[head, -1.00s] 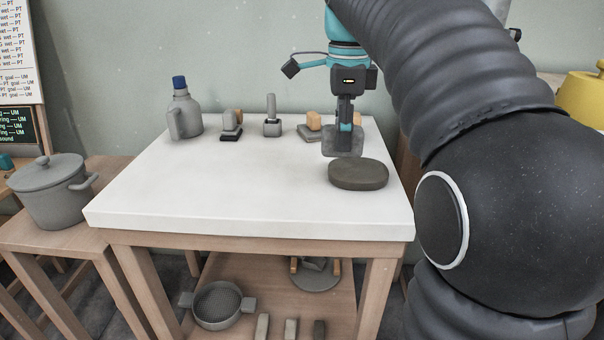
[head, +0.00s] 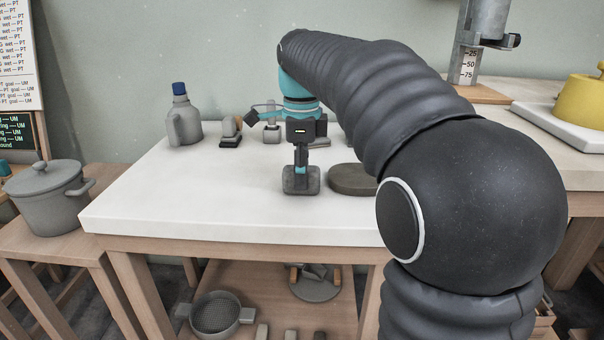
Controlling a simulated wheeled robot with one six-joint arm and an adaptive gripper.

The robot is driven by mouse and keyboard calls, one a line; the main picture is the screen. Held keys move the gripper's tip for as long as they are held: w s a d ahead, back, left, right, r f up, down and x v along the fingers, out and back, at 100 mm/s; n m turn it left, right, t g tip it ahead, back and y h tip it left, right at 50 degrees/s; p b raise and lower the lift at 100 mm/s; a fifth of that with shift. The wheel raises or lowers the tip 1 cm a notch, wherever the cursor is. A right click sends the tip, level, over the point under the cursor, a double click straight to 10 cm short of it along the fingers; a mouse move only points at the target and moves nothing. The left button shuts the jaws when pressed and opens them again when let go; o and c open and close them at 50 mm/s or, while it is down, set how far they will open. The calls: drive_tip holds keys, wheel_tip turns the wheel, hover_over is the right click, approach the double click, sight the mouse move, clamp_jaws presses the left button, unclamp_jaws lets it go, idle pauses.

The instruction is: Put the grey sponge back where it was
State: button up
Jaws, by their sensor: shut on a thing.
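The grey sponge (head: 301,183) is a rounded grey block held below my gripper (head: 301,164). My gripper points down and is shut on the sponge's top. The sponge is over the front middle of the white table top (head: 160,205). I cannot tell whether its underside touches the table. A dark grey oval pad (head: 350,180) lies just right of the sponge, with its right end hidden behind my arm.
A grey jug with a blue cap (head: 184,119) and small blocks on stands (head: 231,132) line the table's back. The table's left front is clear. A lidded grey pot (head: 45,198) stands on a lower table at left.

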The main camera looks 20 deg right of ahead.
drive_tip(key=shift+f, duration=0.1)
drive_tip(key=o, duration=1.2)
drive_tip(key=shift+o, duration=0.2)
wheel_tip(320, 180, up, 12)
drive_tip(key=p, duration=0.3)
drive_tip(key=shift+s, duration=0.1)
